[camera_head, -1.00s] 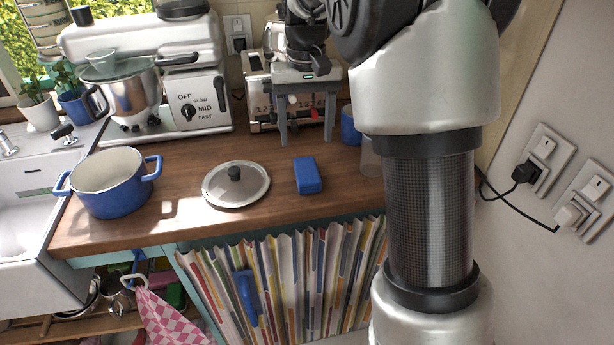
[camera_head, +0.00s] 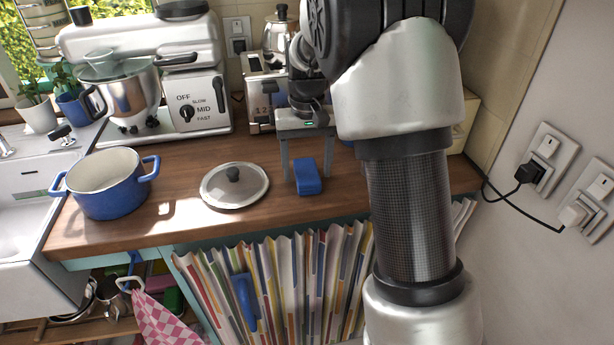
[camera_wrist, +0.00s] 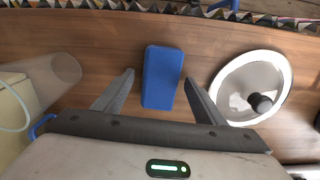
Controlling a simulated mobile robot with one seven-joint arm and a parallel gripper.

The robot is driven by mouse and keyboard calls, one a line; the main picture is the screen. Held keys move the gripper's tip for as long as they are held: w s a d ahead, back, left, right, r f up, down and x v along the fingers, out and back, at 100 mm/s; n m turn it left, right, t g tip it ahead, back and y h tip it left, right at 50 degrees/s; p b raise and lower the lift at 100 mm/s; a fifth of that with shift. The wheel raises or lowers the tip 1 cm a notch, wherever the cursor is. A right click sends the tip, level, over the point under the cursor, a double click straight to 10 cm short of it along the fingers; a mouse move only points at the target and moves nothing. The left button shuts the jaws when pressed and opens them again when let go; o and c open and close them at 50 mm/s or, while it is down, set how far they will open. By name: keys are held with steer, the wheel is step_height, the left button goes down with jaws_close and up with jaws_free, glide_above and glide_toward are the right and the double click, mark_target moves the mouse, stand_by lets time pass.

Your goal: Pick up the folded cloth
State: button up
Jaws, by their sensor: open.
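The folded cloth is a blue, block-shaped bundle (camera_head: 307,177) lying on the wooden counter, right of the glass lid. In the wrist view the blue cloth (camera_wrist: 161,77) lies between and a little beyond my fingertips. My gripper (camera_head: 307,168) is open and empty, with its two fingers pointing down over the cloth's far end. In the wrist view my gripper (camera_wrist: 158,80) has one finger on each side of the cloth, with gaps between. I cannot tell how high the fingertips are above the counter.
A glass lid with a dark knob (camera_head: 234,186) lies close left of the cloth. A blue pot (camera_head: 108,184) stands further left. A stand mixer (camera_head: 150,75) and a toaster (camera_head: 262,95) stand behind. A striped curtain (camera_head: 290,280) hangs below the counter edge. A clear glass (camera_wrist: 55,75) shows in the wrist view.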

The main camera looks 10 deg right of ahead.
mark_target(307, 170)
steer(key=c, duration=1.1)
step_height(307, 170, up, 10)
steer(key=shift+r+p, duration=0.1)
steer(key=shift+p, duration=0.75)
steer(key=shift+c, duration=0.2)
steer(key=o, duration=0.4)
steer(key=c, duration=0.8)
